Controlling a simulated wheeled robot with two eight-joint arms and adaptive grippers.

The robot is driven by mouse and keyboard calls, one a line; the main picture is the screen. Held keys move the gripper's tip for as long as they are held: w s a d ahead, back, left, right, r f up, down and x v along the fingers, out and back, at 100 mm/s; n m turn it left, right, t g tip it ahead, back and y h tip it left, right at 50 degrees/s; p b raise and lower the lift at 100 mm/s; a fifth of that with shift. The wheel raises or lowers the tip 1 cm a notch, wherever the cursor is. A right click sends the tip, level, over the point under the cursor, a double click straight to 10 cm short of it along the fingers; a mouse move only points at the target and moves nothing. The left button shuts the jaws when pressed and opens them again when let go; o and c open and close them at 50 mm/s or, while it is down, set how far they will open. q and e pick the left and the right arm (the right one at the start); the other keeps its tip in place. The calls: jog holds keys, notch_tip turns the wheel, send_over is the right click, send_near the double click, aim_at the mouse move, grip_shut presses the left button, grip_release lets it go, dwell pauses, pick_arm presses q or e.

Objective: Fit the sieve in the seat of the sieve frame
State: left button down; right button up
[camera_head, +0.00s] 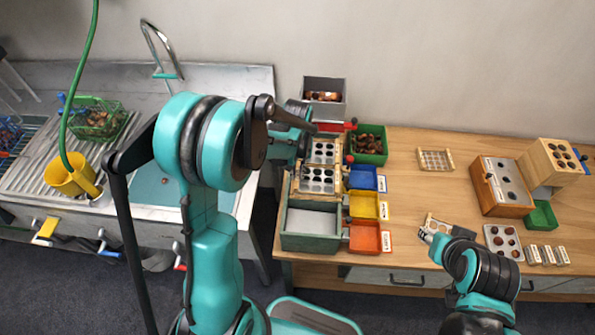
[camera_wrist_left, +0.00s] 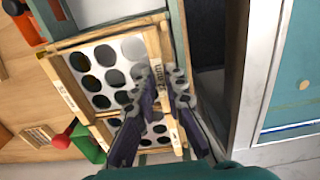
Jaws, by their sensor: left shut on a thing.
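A sieve with a wooden rim and a pale plate of large dark holes (camera_wrist_left: 103,78) fills the middle of the left wrist view. It also shows in the head view (camera_head: 317,180), in or on the wooden sieve frame (camera_head: 287,188). A second plate with smaller-looking holes (camera_wrist_left: 158,130) lies beyond it. My left gripper (camera_wrist_left: 165,82) is shut on the labelled wooden edge of the sieve. In the head view my arm hides its fingers. I cannot tell whether the sieve is fully seated. My right gripper (camera_head: 428,236) is by a small wooden piece; its jaws are unclear.
Blue (camera_head: 363,178), yellow (camera_head: 364,205) and orange (camera_head: 364,237) trays stand right of the frame. A green bin (camera_head: 370,158) of chestnuts and a grey box (camera_head: 324,84) stand behind. The sink (camera_head: 230,85) is at left.

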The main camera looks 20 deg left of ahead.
dwell(0.3)
pick_arm(q)
jog(key=c, duration=1.3)
grip_release()
jog(key=shift+o, duration=0.2)
jog(key=shift+r+p, duration=2.05)
jog(key=shift+r, duration=1)
jog(key=shift+f, duration=0.1)
